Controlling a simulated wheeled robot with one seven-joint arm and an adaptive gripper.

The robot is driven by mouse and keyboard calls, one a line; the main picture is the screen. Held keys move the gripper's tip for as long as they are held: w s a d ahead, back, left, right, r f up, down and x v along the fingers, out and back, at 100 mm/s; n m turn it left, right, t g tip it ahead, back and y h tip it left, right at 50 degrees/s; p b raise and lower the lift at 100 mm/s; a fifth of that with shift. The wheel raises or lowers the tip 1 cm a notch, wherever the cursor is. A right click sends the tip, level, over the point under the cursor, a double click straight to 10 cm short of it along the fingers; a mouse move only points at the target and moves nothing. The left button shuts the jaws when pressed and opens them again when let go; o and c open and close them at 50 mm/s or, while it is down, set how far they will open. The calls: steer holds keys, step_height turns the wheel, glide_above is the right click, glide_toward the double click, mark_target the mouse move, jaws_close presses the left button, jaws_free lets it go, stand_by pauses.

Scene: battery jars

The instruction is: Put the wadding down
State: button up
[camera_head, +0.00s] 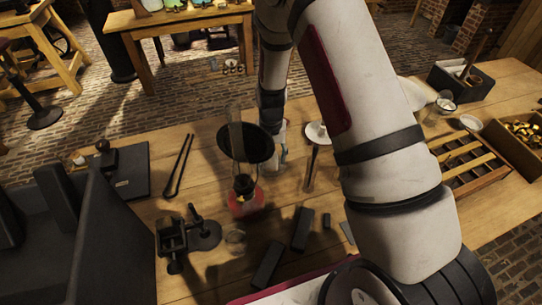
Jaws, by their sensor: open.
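My arm reaches over the wooden workbench, and its far end comes down near the middle. My gripper (281,157) is low over the bench, partly hidden behind a dark round disc on a lamp-like stand with a red base (246,200). It is open; its fingertips are hard to make out. I cannot pick out the wadding for certain. A pale, soft-looking white shape (416,93) shows at the right, partly behind my arm, and I cannot tell whether it is wadding.
Black tongs (179,166) and a dark metal clamp (172,241) are at the left. Dark blocks (302,229) lie in front. A white disc on a stand (317,132) is close right of the gripper. A slatted wooden rack (468,163) and black box (461,82) are at the right.

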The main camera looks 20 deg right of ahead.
step_height(320, 180, up, 12)
steer(key=b, duration=0.1)
step_height(320, 180, up, 10)
steer(key=n+t, duration=0.1)
glide_above(271, 155)
steer(key=s, duration=0.4)
steer(key=s+r+n+t, duration=0.1)
steer(key=s+r+t, duration=0.1)
steer(key=s+r, duration=0.5)
steer(key=s+r+n+t, duration=0.2)
steer(key=s+r, duration=0.5)
steer(key=s, duration=0.8)
steer(key=shift+s+d+r+n, duration=0.15)
steer(key=shift+s+r+n, duration=0.05)
steer(key=shift+r+n, duration=0.15)
